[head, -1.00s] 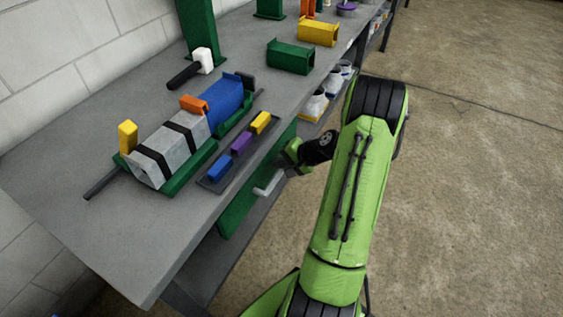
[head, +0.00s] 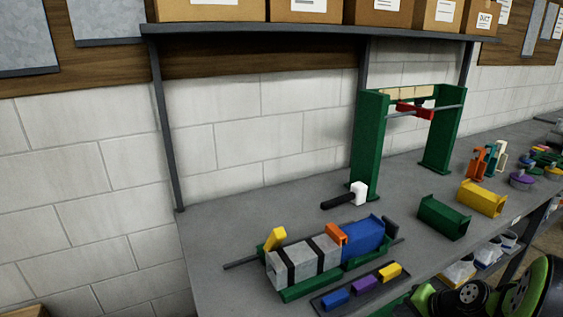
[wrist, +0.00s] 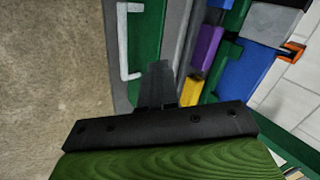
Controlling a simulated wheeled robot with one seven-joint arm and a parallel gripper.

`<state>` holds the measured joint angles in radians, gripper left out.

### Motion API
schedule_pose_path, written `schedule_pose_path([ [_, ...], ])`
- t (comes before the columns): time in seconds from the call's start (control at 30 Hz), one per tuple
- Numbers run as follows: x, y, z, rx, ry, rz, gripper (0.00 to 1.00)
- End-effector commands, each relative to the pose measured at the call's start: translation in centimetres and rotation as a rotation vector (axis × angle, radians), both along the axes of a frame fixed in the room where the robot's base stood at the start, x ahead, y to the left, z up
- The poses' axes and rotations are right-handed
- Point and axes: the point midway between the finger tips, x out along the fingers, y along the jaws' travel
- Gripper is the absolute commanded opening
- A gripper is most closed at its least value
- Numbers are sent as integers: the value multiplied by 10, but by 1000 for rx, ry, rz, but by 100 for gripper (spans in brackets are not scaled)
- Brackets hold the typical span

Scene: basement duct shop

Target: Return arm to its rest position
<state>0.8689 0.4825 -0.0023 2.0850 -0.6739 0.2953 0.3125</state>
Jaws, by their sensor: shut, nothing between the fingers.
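My gripper (wrist: 157,85) shows in the wrist view as dark fingers closed together, with nothing between them. It is beside the bench front, close to the green drawer front (wrist: 147,45) with its pale handle (wrist: 124,40); the handle is apart from the fingers, to their left. In the head view my green and black arm (head: 535,290) is cut off at the lower right corner, folded low beside the bench; the fingertips are not clear there.
The grey bench (head: 225,230) carries a grey and blue duct (head: 300,262) in a green cradle, a tray of coloured blocks (head: 365,286), a mallet (head: 358,193) and a green frame (head: 370,145). A shelf with boxes (head: 378,10) hangs above. Open floor (wrist: 55,80) lies beside the bench.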

Motion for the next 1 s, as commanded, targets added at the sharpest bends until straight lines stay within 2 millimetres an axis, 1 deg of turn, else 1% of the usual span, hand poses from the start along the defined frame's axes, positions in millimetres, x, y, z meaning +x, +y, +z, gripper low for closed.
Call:
schedule_pose_path([
  [0.03, -3, 30, 36, -87, 11, 99, 0],
  [0.07, -8, 45, 50, -133, 22, 150, 0],
  [0.1, -16, 63, 68, -194, 34, 213, 0],
  [0.17, -33, 89, 94, -284, 48, 300, 0],
  [0.2, -46, 106, 110, -339, 52, 355, 0],
  [0.27, -68, 127, 132, -420, 54, 429, 0],
  [0.3, -84, 140, 145, -471, 52, 474, 0],
  [0.37, -111, 156, 162, -541, 44, 537, 0],
  [0.4, -129, 164, 172, -583, 35, 572, 0],
  [0.5, -170, 175, 187, -661, 11, 641, 0],
  [0.6, -196, 177, 192, -701, -7, 681, 0],
  [0.63, -201, 177, 192, -706, -10, 686, 0],
  [0.73, -208, 177, 192, -715, -13, 696, 0],
  [1.0, -207, 177, 191, -715, -13, 694, 0],
])
